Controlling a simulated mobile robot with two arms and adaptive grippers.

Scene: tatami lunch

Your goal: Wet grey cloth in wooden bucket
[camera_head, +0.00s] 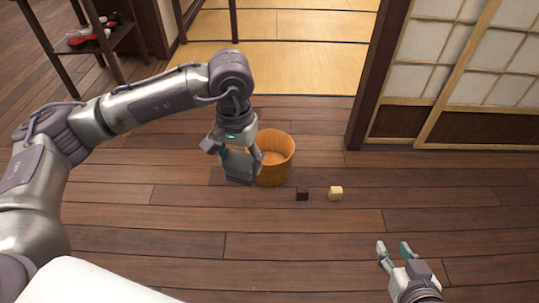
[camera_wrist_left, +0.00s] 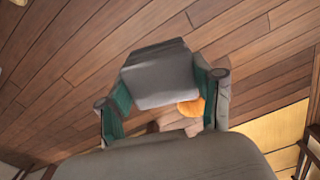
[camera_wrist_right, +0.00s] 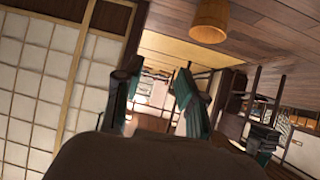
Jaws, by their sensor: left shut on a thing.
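The wooden bucket (camera_head: 282,147) stands on the plank floor near the doorway, and it also shows at the top of the right wrist view (camera_wrist_right: 209,22). My left gripper (camera_head: 250,158) is shut on a grey cloth (camera_head: 239,168), at the bucket's left side in the head view and overlapping its rim there. I cannot tell whether the cloth touches the bucket. In the left wrist view the cloth (camera_wrist_left: 160,78) spans between the two fingers as a flat grey piece. My right gripper (camera_head: 394,252) is open and empty over the floor at the lower right.
A wooden post (camera_head: 378,75) and paper panels (camera_head: 450,60) stand at the right. A dark shelf (camera_head: 105,40) stands upper left. The front floor is clear.

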